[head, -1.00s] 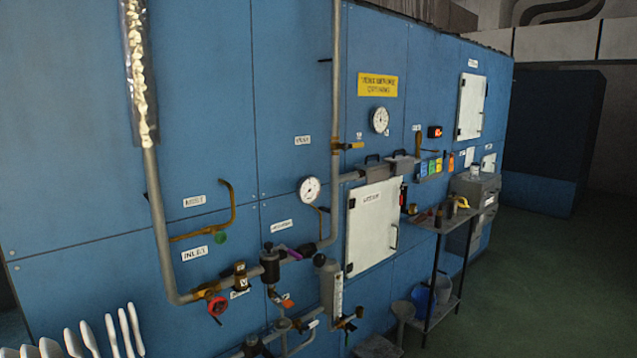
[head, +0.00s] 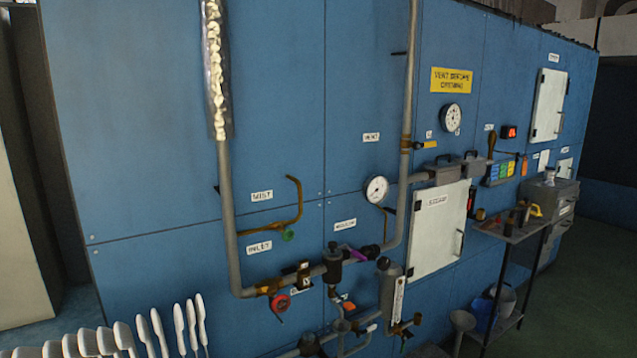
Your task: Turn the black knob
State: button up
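In the head view, pipework runs across a blue panel wall (head: 150,130). A black cylindrical fitting with a knob-like top (head: 333,248) sits on the horizontal pipe, below the "regulator"-like label. A small dark round cap (head: 383,263) tops a grey canister to its right. The picture is too small to tell which of these is the black knob. A red round handle (head: 281,304) and a green knob (head: 288,235) are to the left. My gripper is not in view.
A row of white sock forms (head: 120,335) stands at the lower left, in front of the wall. A dark shelf stand (head: 510,235) with small items and buckets is at the right. Green floor (head: 590,270) is open at the far right.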

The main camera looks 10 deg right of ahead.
aim_at(384, 263)
jog(key=i+l+z, duration=0.1)
jog(key=l, duration=0.35)
jog(key=i+l+z, duration=0.1)
jog(key=l, duration=0.35)
jog(key=i+l+z, duration=0.1)
jog(key=i+l, duration=0.15)
jog(key=l, duration=0.2)
jog(key=i+l+z, duration=0.15)
jog(key=l, duration=0.25)
jog(key=i+l+z, duration=0.1)
jog(key=l, duration=0.3)
jog(key=i+l+z, duration=0.1)
jog(key=i+l, duration=0.2)
jog(key=i+l+z, duration=0.1)
jog(key=l, duration=0.35)
jog(key=i+u, duration=0.15)
jog(key=u, duration=2)
jog(key=k+j+z, duration=0.15)
jog(key=j, duration=0.25)
jog(key=i, duration=0.05)
